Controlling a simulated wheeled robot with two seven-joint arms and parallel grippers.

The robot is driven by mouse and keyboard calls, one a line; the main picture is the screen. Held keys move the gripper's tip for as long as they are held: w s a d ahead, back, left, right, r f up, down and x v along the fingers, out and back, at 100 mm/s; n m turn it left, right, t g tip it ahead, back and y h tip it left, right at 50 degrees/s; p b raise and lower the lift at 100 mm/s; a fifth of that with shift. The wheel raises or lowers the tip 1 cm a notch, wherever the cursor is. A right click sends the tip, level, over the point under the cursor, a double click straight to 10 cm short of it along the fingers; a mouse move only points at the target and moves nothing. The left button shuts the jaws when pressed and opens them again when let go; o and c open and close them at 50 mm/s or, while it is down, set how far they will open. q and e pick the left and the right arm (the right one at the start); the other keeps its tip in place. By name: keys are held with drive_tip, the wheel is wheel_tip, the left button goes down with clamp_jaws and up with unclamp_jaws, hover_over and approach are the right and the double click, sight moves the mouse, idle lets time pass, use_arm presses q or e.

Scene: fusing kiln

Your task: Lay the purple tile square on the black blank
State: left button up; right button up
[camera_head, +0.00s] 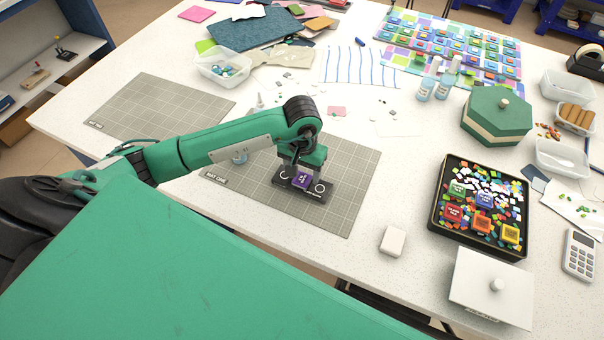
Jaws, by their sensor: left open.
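The purple tile (302,181) with white marking shows at the middle of the black blank (318,194), directly below my left gripper (301,169). The tile appears to rest on the blank; from this angle I cannot tell how squarely its edges line up. The blank lies flat on the right-hand grey gridded mat (352,162) labelled "MAT ONE" and has white ring marks beside the tile. My left gripper is open, pointing down just above the tile, and hides its far side. My right gripper is not in view.
A black tray (437,222) with several coloured tiles and loose chips stands at right. Another gridded mat (160,110) at left is bare.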

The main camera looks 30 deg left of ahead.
sight(302, 179)
use_arm(q)
wheel_tip(302, 179, up, 10)
drive_tip(key=b, duration=0.3)
drive_tip(key=shift+r, duration=0.2)
drive_tip(key=shift+s+f, duration=0.1)
drive_tip(key=shift+s, duration=0.05)
idle(0.3)
